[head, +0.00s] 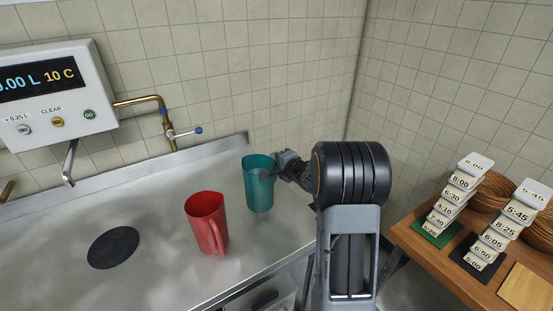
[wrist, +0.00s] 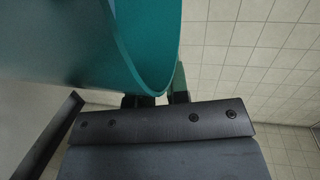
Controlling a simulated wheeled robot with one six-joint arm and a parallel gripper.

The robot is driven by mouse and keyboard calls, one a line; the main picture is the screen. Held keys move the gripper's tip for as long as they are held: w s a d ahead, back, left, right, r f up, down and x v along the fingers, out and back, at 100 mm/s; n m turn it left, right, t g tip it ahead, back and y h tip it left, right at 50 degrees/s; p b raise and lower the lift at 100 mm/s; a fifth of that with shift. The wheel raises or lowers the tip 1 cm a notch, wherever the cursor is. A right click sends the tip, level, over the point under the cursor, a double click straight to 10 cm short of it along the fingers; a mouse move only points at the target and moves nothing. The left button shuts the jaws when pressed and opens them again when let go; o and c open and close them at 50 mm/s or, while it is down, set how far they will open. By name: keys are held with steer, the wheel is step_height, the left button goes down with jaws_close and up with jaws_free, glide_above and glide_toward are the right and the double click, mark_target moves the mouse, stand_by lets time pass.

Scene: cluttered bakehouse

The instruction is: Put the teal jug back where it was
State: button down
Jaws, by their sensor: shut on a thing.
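The teal jug (head: 259,185) is upright at the right end of the steel counter in the head view. My gripper (head: 278,172) reaches it from the right and is shut on it. In the wrist view the teal jug (wrist: 130,40) fills the upper left, close to the lens, and the gripper (wrist: 158,98) meets its wall. Whether the jug's base touches the counter or hangs just above it, I cannot tell. The jug's handle is not clearly visible.
A red jug (head: 207,224) stands on the counter (head: 150,270) to the left, near a dark round disc (head: 113,247). A water meter (head: 45,95) and spout are at the back left. A wooden table (head: 425,262) with time cards and baskets is at the right.

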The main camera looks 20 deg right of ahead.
steer(key=f, duration=0.3)
steer(key=shift+w+d+f, duration=0.1)
steer(key=shift+w+f, duration=0.05)
steer(key=shift+w, duration=0.15)
steer(key=c, duration=1.5)
jaws_free()
steer(key=shift+s+f, duration=0.1)
steer(key=shift+f, duration=0.1)
steer(key=o, duration=0.4)
steer(key=shift+r, duration=0.1)
